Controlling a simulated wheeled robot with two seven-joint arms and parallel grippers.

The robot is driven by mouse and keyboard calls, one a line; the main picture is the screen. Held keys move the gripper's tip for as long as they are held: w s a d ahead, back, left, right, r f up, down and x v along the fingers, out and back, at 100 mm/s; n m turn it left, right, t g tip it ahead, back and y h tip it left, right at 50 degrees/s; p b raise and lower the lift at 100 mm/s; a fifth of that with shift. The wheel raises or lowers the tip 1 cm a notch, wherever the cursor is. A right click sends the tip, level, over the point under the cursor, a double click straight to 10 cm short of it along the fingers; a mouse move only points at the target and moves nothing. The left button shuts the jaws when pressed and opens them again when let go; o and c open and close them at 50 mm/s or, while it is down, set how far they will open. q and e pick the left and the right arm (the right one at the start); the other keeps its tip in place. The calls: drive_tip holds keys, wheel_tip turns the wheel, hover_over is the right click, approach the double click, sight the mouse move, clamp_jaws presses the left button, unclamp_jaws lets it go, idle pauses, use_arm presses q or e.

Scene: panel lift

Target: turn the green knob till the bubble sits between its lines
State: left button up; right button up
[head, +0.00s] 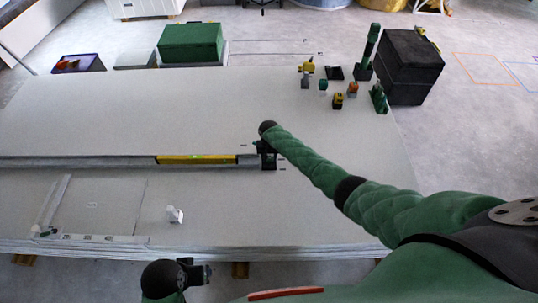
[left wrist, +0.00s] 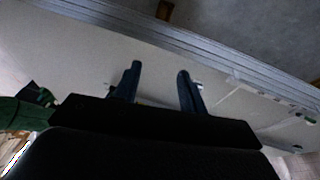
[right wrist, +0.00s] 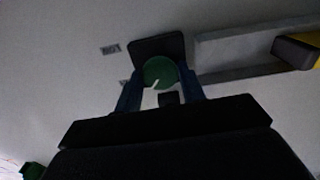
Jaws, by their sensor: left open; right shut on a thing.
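The green knob (right wrist: 159,73) has a white pointer mark and sits on a dark base in the right wrist view. My right gripper (right wrist: 160,92) has its two fingers on either side of the knob and is shut on it. In the head view my right gripper (head: 266,145) is at the right end of a long grey bar and hides the knob. The yellow level (head: 196,159) lies along the bar, with a small bright green vial (head: 197,157); bubble and lines are too small to make out. My left gripper (left wrist: 158,88) is open and empty, near the panel's front edge.
Panels (head: 130,110) form a wide flat top. A small white object (head: 174,214) stands near the front. Several small coloured items, including a yellow one (head: 307,66), stand at the back right beside a black box (head: 408,66). A green box (head: 191,43) is at the back left.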

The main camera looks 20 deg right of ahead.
use_arm(q)
drive_tip(key=shift+s+a+r+g+y+p, duration=0.15)
drive_tip(key=shift+s+a+r+g+p, duration=0.15)
drive_tip(key=shift+a+r, duration=0.35)
drive_tip(key=shift+s+a+r+g+y+p, duration=0.1)
drive_tip(key=shift+s+a+r+y+p, duration=0.1)
drive_tip(key=shift+a+r+p, duration=0.4)
use_arm(e)
drive_tip(key=shift+m, duration=1.3)
use_arm(q)
drive_tip(key=shift+d+r, duration=0.1)
drive_tip(key=shift+r, duration=0.05)
use_arm(e)
drive_tip(key=o, duration=1)
drive_tip(key=shift+c, duration=0.2)
drive_tip(key=shift+r, duration=0.15)
wheel_tip(320, 180, up, 6)
drive_tip(key=shift+r, duration=0.75)
use_arm(q)
drive_tip(key=shift+s+r, duration=0.1)
